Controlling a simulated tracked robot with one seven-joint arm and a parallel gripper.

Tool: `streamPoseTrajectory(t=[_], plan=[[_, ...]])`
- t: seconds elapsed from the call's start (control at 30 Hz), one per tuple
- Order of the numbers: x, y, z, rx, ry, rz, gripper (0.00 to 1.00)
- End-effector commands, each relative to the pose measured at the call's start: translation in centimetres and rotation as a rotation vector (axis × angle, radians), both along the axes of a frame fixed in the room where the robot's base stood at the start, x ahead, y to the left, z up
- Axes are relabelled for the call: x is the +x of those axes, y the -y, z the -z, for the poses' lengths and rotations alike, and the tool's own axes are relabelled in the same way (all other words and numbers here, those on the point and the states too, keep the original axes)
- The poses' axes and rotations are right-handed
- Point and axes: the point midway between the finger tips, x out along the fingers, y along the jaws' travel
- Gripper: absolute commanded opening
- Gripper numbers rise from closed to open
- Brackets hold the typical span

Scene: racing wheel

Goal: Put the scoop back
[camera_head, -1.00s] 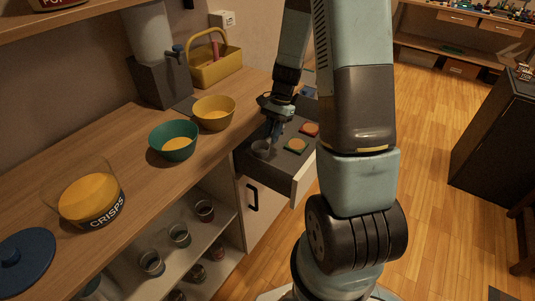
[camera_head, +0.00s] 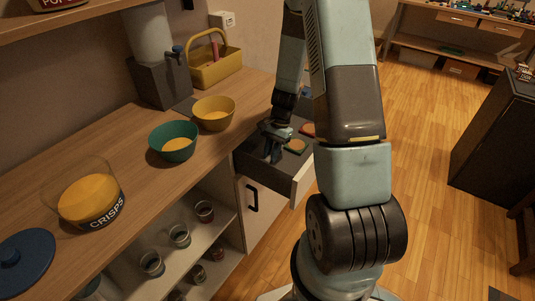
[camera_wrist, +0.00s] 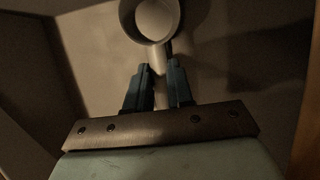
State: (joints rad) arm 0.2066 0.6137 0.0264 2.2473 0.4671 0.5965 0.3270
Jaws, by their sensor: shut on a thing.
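The scoop (camera_wrist: 153,20) is a pale round cup with a short handle. In the wrist view its handle runs back between the two blue fingers of my gripper (camera_wrist: 158,72), which is shut on it. In the head view my gripper (camera_head: 271,155) points down inside the open drawer (camera_head: 276,171), near its left side. The scoop is hidden or too dark to make out there. I cannot tell whether it touches the drawer floor.
Green- and red-rimmed round items (camera_head: 296,146) lie in the drawer to the right of my gripper. On the counter (camera_head: 125,160) stand a yellow bowl (camera_head: 213,114), a green bowl (camera_head: 173,142), a crisps tub (camera_head: 91,199) and a yellow basket (camera_head: 214,66). Glasses stand on the shelf below.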

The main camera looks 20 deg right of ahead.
Motion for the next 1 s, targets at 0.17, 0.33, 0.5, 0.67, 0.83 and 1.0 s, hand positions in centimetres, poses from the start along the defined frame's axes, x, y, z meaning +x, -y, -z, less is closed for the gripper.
streamPoseTrajectory(t=[0.17, 0.33, 0.5, 0.67, 0.83, 1.0], plan=[[0.0, 0.0, 0.2, 0.000, -0.001, 0.000, 0.00], [0.0, 0.0, 0.1, 0.000, 0.000, 0.000, 0.37], [0.0, 0.0, 0.1, -0.001, -0.001, 0.000, 0.47], [0.0, 0.0, 0.1, 0.000, 0.000, -0.001, 0.47], [0.2, 0.2, -0.7, 0.000, 0.002, -0.001, 0.47], [0.7, 1.0, -3.1, -0.001, 0.004, 0.000, 0.47]])
